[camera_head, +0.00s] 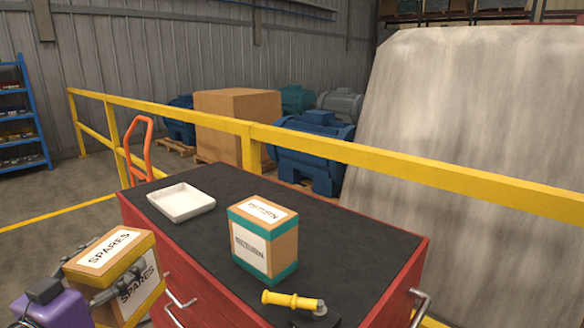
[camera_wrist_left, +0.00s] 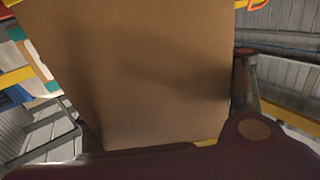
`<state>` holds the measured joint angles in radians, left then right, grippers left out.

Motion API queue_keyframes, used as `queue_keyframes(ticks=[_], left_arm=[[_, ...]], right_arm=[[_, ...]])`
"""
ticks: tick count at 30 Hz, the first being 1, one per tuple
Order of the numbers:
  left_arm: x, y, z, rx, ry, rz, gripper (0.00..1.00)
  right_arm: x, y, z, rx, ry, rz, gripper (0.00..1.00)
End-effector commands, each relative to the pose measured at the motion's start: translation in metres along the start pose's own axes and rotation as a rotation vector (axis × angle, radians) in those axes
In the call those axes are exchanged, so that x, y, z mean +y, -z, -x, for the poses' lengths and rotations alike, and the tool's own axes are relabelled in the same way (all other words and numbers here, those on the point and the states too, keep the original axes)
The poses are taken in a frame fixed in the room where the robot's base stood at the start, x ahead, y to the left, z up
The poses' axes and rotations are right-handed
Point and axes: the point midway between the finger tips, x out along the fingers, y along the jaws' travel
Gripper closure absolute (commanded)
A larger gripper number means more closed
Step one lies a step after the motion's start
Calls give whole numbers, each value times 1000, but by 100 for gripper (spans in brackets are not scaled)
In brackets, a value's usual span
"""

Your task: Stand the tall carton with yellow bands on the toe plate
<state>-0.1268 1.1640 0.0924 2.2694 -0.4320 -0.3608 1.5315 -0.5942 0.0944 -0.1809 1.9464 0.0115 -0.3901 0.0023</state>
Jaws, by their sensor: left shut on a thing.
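The tall carton with yellow bands (camera_head: 105,262), labelled SPARES, is at the lower left of the head view, in front of the red cabinet's left side. My left gripper (camera_head: 112,284) is shut on it and holds it slightly tilted. Its bottom is partly cut off by the frame. In the left wrist view the carton's plain brown face (camera_wrist_left: 150,70) fills the middle between the fingers. An orange hand truck frame (camera_head: 138,145) stands behind the cabinet's far left corner. Its toe plate is hidden. My right gripper is not in view.
The red cabinet (camera_head: 230,300) has a dark top with a white tray (camera_head: 181,202), a RETURN carton with green bands (camera_head: 264,240) and a yellow-handled tool (camera_head: 292,301). A yellow railing (camera_head: 300,146) runs behind it. Open floor (camera_head: 60,200) lies at left.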

Motion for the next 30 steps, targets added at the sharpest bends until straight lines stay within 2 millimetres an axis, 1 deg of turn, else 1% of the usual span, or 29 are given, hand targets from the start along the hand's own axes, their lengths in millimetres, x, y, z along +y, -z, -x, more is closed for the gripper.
queue_keyframes(ticks=[1, 7, 11, 15, 19, 24, 27, 30], left_arm=[[9, -8, 4, 10, 18, 12, 87], [41, -47, 19, 9, 83, 12, 87], [64, -67, 30, 9, 117, 10, 87], [94, -86, 42, 8, 150, 8, 87], [127, -98, 54, 8, 173, 7, 87], [170, -103, 67, 9, 182, 3, 87], [181, -106, 71, 8, 189, -1, 87], [182, -109, 74, 8, 201, -2, 87]], right_arm=[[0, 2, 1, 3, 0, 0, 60], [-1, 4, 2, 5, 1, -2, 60], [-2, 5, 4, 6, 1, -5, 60], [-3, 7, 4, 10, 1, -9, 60], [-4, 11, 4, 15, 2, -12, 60], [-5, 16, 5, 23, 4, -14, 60], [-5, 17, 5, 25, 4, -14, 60], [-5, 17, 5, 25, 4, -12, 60]])
